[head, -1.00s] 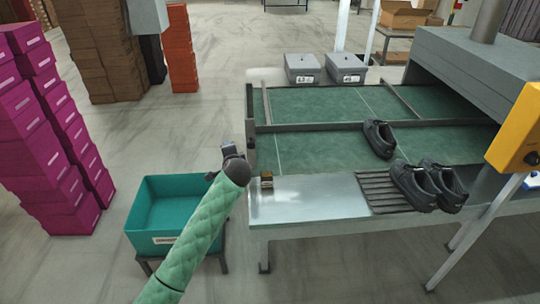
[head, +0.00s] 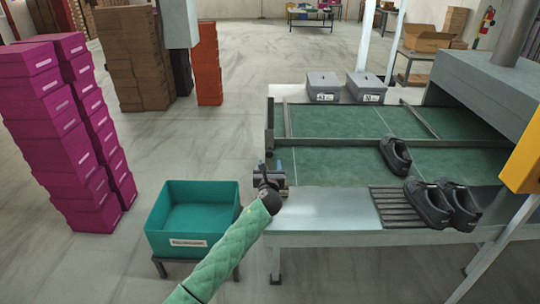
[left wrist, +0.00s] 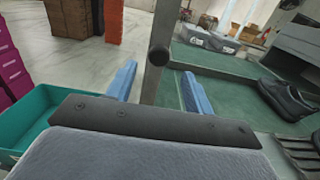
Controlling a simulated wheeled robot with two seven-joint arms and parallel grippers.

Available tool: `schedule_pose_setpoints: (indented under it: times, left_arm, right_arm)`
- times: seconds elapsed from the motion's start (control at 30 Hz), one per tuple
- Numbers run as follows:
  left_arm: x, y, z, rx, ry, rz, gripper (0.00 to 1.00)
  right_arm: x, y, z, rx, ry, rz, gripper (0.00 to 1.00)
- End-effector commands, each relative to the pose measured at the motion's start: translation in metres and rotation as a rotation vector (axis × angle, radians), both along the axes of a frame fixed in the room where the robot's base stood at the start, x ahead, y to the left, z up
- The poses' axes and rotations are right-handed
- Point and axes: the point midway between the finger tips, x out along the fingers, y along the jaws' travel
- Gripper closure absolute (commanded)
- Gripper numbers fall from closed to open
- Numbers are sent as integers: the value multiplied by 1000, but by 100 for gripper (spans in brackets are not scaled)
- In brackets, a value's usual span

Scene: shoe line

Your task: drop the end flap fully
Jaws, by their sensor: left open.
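The end flap (head: 269,128) stands upright as a dark, narrow plate at the left end of the green belt table. In the left wrist view it looks like a grey upright piece (left wrist: 153,85) with a dark round knob (left wrist: 159,55). My left gripper (head: 268,172) is at the near left corner of the table, close to the flap's near end. In the left wrist view its two blue fingers (left wrist: 159,88) are apart, one on each side of the upright piece. I cannot tell whether they touch it. My right gripper is out of view.
A teal bin (head: 192,218) stands low on a stand, left of my left arm. Grey boxes (head: 323,86) stand behind the belt. Magenta boxes (head: 60,130) are stacked left.

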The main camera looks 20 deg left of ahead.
Motion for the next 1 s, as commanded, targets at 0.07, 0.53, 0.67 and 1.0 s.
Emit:
schedule_pose_setpoints:
  times: [0.07, 0.53, 0.67, 1.0]
  left_arm:
    - [8, 2, 3, 0, -1, 1, 48]
    - [65, 19, 1, -3, 0, 2, 48]
    - [70, 21, 1, -4, 0, 2, 48]
    - [71, 21, 0, -4, 0, 2, 62]
  right_arm:
    - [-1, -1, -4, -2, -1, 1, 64]
    - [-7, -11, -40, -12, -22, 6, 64]
    - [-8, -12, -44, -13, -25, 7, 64]
    - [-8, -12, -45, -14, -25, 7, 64]
